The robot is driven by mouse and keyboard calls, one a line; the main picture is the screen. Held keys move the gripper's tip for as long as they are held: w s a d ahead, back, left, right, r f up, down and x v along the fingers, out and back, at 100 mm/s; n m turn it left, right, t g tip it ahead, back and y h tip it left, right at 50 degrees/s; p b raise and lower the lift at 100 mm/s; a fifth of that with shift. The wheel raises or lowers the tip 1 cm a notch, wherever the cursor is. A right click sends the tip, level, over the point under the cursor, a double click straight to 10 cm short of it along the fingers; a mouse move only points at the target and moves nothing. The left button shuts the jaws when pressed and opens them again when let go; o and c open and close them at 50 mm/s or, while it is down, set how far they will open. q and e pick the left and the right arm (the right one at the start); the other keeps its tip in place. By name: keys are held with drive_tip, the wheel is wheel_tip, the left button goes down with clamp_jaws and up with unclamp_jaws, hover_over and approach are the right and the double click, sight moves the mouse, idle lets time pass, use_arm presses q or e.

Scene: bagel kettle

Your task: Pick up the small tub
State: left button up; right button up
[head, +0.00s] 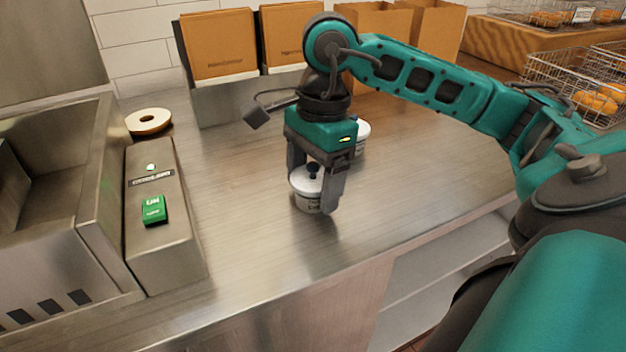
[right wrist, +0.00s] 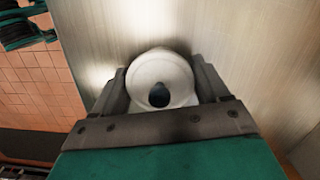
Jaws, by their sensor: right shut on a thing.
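The small tub (head: 308,203) is white with a pale lid and a dark knob on top, and it stands on the steel counter. My right gripper (head: 316,192) points down over it and is shut on it, one finger on each side. In the right wrist view the tub's round lid (right wrist: 160,72) sits between the two fingers (right wrist: 163,92). I cannot tell whether its base touches the counter. A second white tub (head: 363,132) stands behind the gripper, partly hidden by it. My left gripper is not in view.
Brown menu boards or bags (head: 218,45) line the back. Wire baskets of bagels (head: 590,90) are at the right. The counter's front (head: 240,265) is clear.

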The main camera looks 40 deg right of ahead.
drive_tip(key=shift+c, duration=1)
drive_tip(key=shift+r, duration=0.15)
